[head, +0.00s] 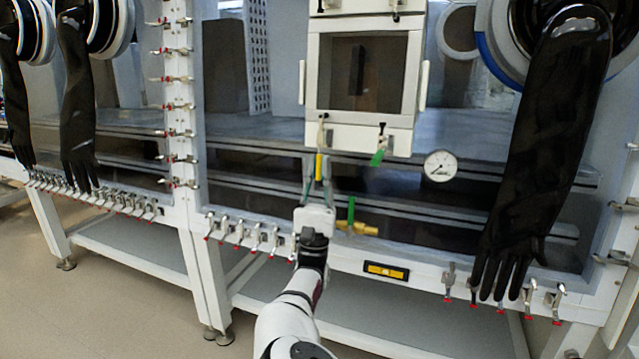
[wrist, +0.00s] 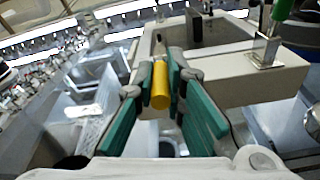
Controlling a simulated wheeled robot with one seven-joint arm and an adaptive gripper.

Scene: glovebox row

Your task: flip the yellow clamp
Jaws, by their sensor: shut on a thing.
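The yellow clamp (head: 319,167) hangs at the lower left of the small window door in the head view. Its yellow grip also shows in the wrist view (wrist: 160,85), between my fingers. My gripper (head: 318,178) reaches up to it from below. In the wrist view my gripper (wrist: 161,80) has its green finger pads on either side of the yellow grip, shut on it. The clamp's metal upper end shows just beyond the grip. In the head view the yellow grip points down.
A green-handled clamp (head: 378,157) hangs to the right on the same white door frame (head: 365,133). A round gauge (head: 441,166) and a brass fitting with a green lever (head: 355,227) are nearby. A long black glove (head: 545,150) hangs at right. Red-tipped clamps line the lower rail.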

